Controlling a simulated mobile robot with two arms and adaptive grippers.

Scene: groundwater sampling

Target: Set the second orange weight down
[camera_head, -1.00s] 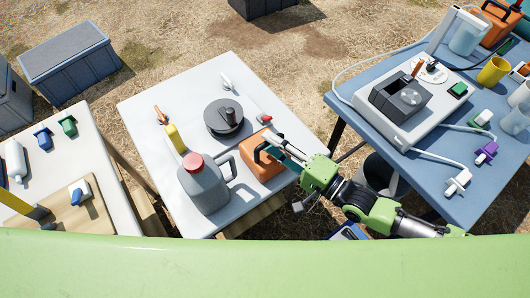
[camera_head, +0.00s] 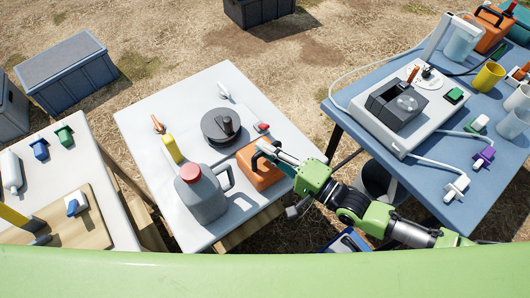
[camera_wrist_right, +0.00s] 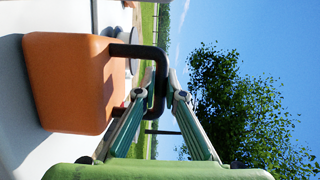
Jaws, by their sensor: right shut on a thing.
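An orange weight (camera_head: 259,174) with a black handle is at the right edge of the white table (camera_head: 195,92), beside the grey jug. My right gripper (camera_head: 270,149) is shut on its handle. In the right wrist view, the orange weight (camera_wrist_right: 68,85) is against the white tabletop, with the black handle (camera_wrist_right: 161,72) between the fingers of my right gripper (camera_wrist_right: 163,95). The weight looks upright; whether it bears fully on the table is hard to tell. Another orange weight (camera_head: 489,33) stands on the blue table at the far right. My left gripper is not in view.
The grey jug (camera_head: 203,198) with a red cap stands close left of the held weight. A dark reel (camera_head: 214,137) lies behind it, and a yellow item (camera_head: 172,149) stands left. The blue table (camera_head: 350,119) with instruments is to the right, across a gap.

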